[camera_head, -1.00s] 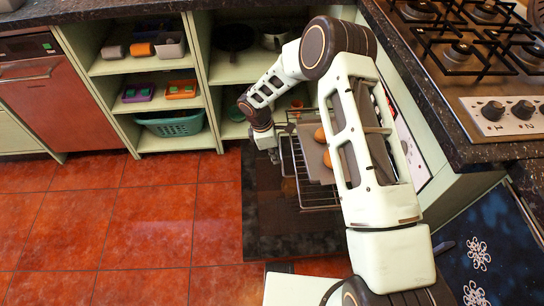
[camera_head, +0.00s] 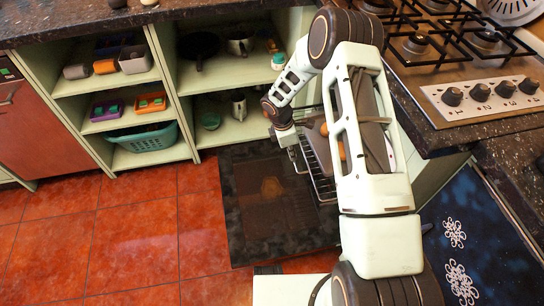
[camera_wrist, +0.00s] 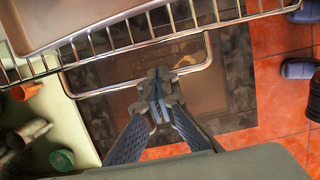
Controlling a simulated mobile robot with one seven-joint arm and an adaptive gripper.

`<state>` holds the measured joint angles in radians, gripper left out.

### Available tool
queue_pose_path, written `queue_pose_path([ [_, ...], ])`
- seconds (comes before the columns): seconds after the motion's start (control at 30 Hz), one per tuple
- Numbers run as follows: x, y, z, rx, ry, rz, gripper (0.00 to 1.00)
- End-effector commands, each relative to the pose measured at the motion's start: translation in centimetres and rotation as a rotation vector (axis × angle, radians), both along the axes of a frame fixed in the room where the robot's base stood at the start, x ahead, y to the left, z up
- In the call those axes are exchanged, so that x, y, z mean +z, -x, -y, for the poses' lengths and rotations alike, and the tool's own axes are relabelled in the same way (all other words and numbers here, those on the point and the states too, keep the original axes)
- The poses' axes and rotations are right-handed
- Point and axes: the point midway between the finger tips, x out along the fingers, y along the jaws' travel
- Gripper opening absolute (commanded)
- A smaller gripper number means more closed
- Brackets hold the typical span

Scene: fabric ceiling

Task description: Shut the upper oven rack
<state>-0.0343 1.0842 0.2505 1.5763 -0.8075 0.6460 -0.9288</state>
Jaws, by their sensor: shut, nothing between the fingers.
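A wire oven rack (camera_head: 318,178) sticks out of the oven above its open dark door (camera_head: 265,205), partly hidden behind my arm. In the wrist view the rack's wire rail (camera_wrist: 130,42) crosses the top, with a metal tray (camera_wrist: 70,18) on its far side. A bent wire loop (camera_wrist: 208,50) extends from the rail over the open oven door (camera_wrist: 235,75). My gripper (camera_head: 296,163) is shut and empty, at the left side of the rack. In the wrist view its fingertips (camera_wrist: 155,82) are close to the loop; I cannot tell whether they touch.
Open shelves (camera_head: 190,150) with a teal basket (camera_head: 145,142) and pots stand left of the oven. The countertop and hob (camera_head: 440,60) are at the right. A dark blue mat (camera_head: 470,235) lies at lower right. Slippers (camera_wrist: 298,69) show in the wrist view.

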Motion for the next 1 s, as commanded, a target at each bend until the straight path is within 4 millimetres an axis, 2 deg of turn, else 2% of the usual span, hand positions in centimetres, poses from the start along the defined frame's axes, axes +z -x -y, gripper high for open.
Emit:
queue_pose_path([
  [0.03, -0.1, -0.1, 1.5, -0.007, 0.002, -0.003, 0.0],
  [0.2, -0.1, -0.7, 4.9, -0.005, 0.001, -0.004, 0.0],
  [0.4, -0.2, -1.2, 7.6, -0.002, 0.001, -0.006, 0.0],
  [0.6, -0.2, -1.5, 8.8, -0.001, 0.0, -0.006, 0.0],
  [1.0, -0.3, -1.5, 9.0, 0.0, 0.0, -0.006, 0.0],
])
